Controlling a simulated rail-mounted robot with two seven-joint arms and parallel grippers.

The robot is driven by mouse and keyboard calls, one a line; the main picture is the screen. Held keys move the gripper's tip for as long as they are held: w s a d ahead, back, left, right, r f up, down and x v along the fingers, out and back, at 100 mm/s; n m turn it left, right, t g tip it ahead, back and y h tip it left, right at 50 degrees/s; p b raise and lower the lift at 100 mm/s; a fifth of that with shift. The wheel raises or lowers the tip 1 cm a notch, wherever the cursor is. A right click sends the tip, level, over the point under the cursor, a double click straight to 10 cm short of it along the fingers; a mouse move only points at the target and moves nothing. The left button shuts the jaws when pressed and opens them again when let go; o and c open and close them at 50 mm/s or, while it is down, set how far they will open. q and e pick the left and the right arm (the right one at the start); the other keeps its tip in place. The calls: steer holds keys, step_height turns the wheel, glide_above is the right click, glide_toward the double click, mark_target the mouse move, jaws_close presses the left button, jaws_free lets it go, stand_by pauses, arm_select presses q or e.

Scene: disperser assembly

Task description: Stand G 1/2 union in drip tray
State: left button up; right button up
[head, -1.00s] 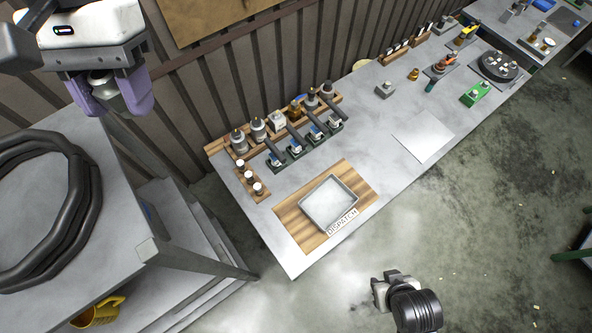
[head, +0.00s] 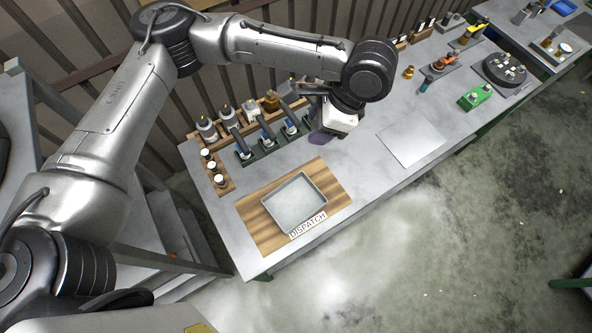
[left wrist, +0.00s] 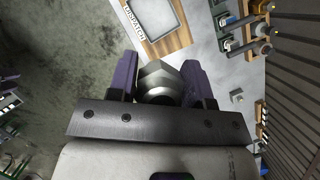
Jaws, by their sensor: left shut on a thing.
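My left gripper (head: 322,132) is over the bench, to the right of the row of bottles in the head view. In the left wrist view, its two purple fingers (left wrist: 160,76) are shut on the union (left wrist: 157,78), a silver metal fitting with a hex body. The union is hidden behind the gripper in the head view. A shallow grey metal tray (head: 322,199) lies on a wooden board marked DISPATCH and looks empty. The tray also shows in the left wrist view (left wrist: 173,8), beyond the union. My right gripper is not seen.
The wooden board (head: 262,228) lies at the bench's near left end. Several bottles (head: 207,128) and dark green holders stand along the back, left of the gripper. A white sheet (head: 411,145) lies flat to the right. Bare bench lies between the board and the sheet.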

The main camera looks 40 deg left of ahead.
arm_select(q)
steer(key=s+d+f+m+t+b, duration=0.2)
steer(key=s+f+m+b, duration=0.3)
steer(key=f, duration=0.8)
steer(key=s+d+f+m+t+b, duration=0.1)
steer(key=d+f+m+t+b, duration=0.15)
steer(key=f+m, duration=0.75)
steer(key=s+d+f+m+t+b, duration=0.15)
steer(key=s+f+b, duration=0.3)
steer(key=f, duration=1.25)
steer(key=b, duration=0.1)
glide_above(287, 205)
steer(key=s, duration=0.1)
steer(key=shift+m+h, duration=0.3)
steer(key=shift+m, duration=0.05)
steer(key=f, duration=0.7)
steer(key=shift+d, duration=0.4)
steer(key=shift+f+b, duration=0.4)
steer(key=shift+f, duration=1.55)
steer(key=o, duration=1)
steer(key=shift+f, duration=0.1)
steer(key=p+v, duration=0.1)
steer(key=v, duration=1.1)
steer(key=shift+s+p, duration=0.1)
steer(key=shift+p, duration=0.2)
